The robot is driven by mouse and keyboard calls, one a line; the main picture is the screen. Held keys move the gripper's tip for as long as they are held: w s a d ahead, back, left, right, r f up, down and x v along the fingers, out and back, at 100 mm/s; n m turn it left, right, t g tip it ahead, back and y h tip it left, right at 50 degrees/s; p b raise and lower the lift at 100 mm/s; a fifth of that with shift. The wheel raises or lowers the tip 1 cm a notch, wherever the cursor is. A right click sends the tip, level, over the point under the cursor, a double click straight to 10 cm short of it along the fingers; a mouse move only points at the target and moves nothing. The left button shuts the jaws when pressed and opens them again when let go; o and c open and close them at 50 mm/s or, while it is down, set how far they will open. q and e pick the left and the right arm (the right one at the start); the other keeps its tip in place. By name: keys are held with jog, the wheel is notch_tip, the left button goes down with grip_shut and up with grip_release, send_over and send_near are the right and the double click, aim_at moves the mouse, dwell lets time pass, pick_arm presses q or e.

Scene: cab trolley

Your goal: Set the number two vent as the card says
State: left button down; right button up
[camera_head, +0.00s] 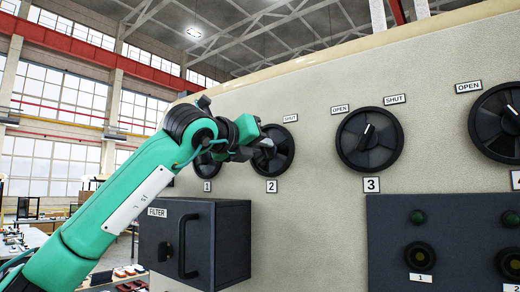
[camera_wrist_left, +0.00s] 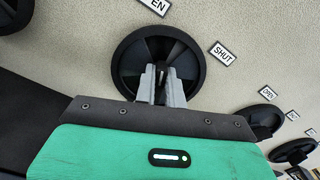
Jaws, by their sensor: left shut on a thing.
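The number two vent is a round black dial (camera_head: 284,158) on the beige wall, above a "2" plate (camera_head: 271,186). Its SHUT label (camera_head: 290,118) shows at upper right; its OPEN label is hidden behind my arm in the head view. My left gripper (camera_head: 265,147) is at the middle of this dial. In the left wrist view, its two grey fingers (camera_wrist_left: 161,82) are shut on the knob at the dial's centre, around the dial (camera_wrist_left: 130,66). A partly cut-off OPEN label (camera_wrist_left: 155,5) and a SHUT label (camera_wrist_left: 222,53) sit beside the dial. The fingers hide most of the pointer. No card is visible.
Vent three (camera_head: 369,150), with its white pointer near upright, and a cut-off fourth dial (camera_head: 500,135) lie right. Vent one (camera_head: 207,168) is partly behind my arm. A FILTER box (camera_head: 225,245) and a dark button panel (camera_head: 445,220) stick out below.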

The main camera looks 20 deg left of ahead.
pick_arm(q)
jog(key=shift+s+d+m+b, duration=0.15)
jog(key=shift+m+b, duration=0.65)
jog(key=shift+m, duration=1.75)
jog(key=shift+s+d+m+b, duration=0.2)
jog(key=shift+m+b, duration=0.6)
jog(key=shift+m, duration=1.75)
jog(key=shift+w+m, duration=0.15)
jog(key=shift+m, duration=0.15)
jog(key=c, duration=1.5)
grip_release()
jog(key=shift+d, duration=0.1)
